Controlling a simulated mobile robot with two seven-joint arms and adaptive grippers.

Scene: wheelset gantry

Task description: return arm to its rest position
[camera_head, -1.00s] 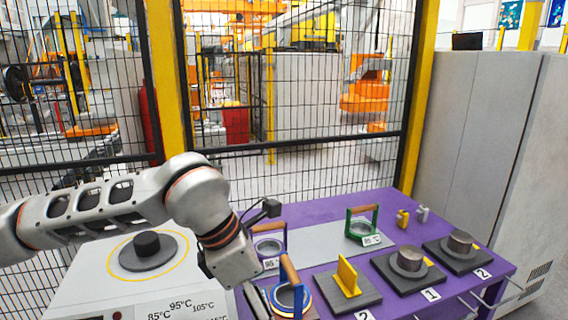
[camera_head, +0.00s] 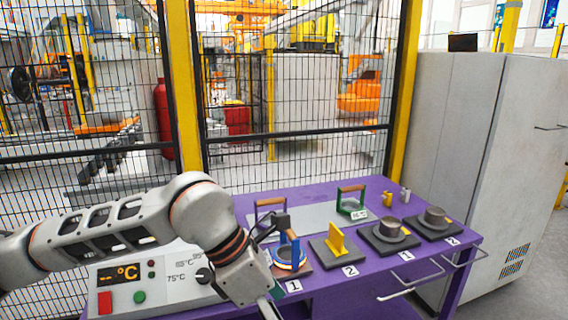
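My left arm comes in from the left, and its wrist hangs at the front left edge of the purple table (camera_head: 375,268). My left gripper (camera_head: 270,308) points down at the bottom edge of the view. Its fingers are mostly cut off, so I cannot tell whether it is open or shut. My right arm and gripper are not in view.
A heater box with buttons and a display (camera_head: 140,285) is behind and below my arm. A grey cabinet (camera_head: 470,150) is at right; a mesh fence is behind.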

